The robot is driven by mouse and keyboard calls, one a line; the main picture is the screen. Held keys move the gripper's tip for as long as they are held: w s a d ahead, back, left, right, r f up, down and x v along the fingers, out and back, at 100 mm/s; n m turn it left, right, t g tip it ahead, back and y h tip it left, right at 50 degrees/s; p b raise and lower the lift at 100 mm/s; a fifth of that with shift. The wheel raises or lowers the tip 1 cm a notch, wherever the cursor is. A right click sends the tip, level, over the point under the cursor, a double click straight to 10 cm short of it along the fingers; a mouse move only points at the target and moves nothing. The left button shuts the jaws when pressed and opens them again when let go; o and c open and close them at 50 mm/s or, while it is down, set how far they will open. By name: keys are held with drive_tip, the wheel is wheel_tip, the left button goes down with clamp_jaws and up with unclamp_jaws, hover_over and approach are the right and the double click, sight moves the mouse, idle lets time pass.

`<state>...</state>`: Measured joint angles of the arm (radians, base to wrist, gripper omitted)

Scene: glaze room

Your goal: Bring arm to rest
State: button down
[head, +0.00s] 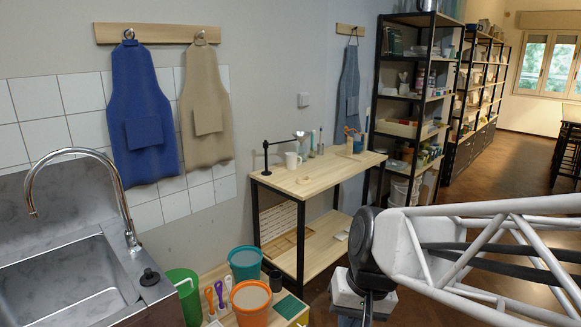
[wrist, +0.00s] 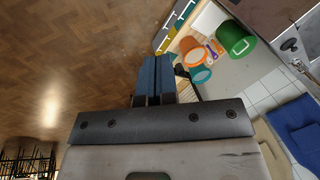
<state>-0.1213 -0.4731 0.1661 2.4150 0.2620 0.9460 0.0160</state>
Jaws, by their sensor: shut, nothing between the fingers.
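My gripper (wrist: 157,62) shows in the wrist view with its two dark blue-grey fingers side by side and closed, nothing between them. It is empty. In the head view my arm (head: 470,250) reaches in from the right edge as a white lattice link ending at a dark round joint. Below that joint a white block and dark wrist part hang down to the bottom edge, and the fingertips are out of sight there. In the wrist view wooden floor lies beyond the fingers on the left.
A wooden workbench (head: 318,182) stands behind my arm. A low board holds a teal bucket (head: 245,262), an orange bucket (head: 252,306) and tools, left of my wrist. A green bucket (head: 184,295) stands by the sink (head: 65,285). Shelves (head: 420,100) line the back; floor behind is open.

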drive_tip(key=s+d+r+t+h, duration=0.1)
drive_tip(key=s+d+r+h, duration=0.1)
drive_tip(key=s+d, duration=0.4)
drive_tip(key=d, duration=0.2)
drive_tip(key=shift+s+d+r+t+h, duration=0.3)
drive_tip(key=shift+s+r+t, duration=0.05)
drive_tip(key=shift+t, duration=0.05)
idle(0.8)
